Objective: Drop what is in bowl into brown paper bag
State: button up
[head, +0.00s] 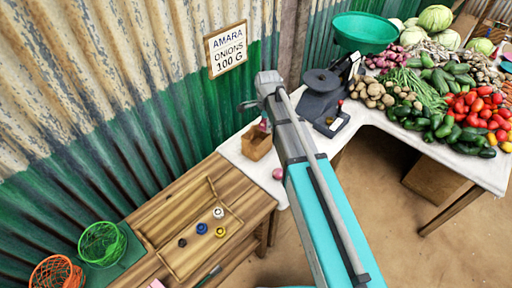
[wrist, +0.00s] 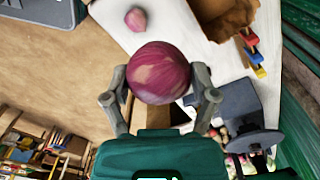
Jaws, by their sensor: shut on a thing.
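My gripper (wrist: 160,88) is shut on a red onion (wrist: 160,70), held between its two fingers in the wrist view. The brown paper bag (head: 257,146) stands on the white table in the head view, left of my arm; it also shows at the top right of the wrist view (wrist: 222,16). The held onion looks apart from the bag in the wrist view. A second onion (head: 278,173) lies on the table near its front edge and shows in the wrist view (wrist: 135,18). A green bowl (head: 362,30) stands at the back; I see nothing in it.
A dark scale (head: 322,105) stands right of my arm on the white table. Vegetables (head: 450,100) crowd the right side. A wooden table (head: 150,215) at the lower left holds a tray with several small round pieces. Green and orange baskets (head: 102,244) stand at the far left.

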jog(key=w+a+f+b, duration=0.2)
jog(key=w+f+b, duration=0.5)
jog(key=w, duration=0.3)
jog(key=shift+w+a+f, duration=0.2)
jog(key=shift+f, duration=0.6)
jog(key=shift+f+b, duration=0.1)
jog(key=shift+b, duration=0.25)
jog(key=shift+f+b, duration=2.85)
jog(key=shift+f, duration=0.05)
jog(key=o, duration=1.1)
jog(key=shift+o, duration=0.2)
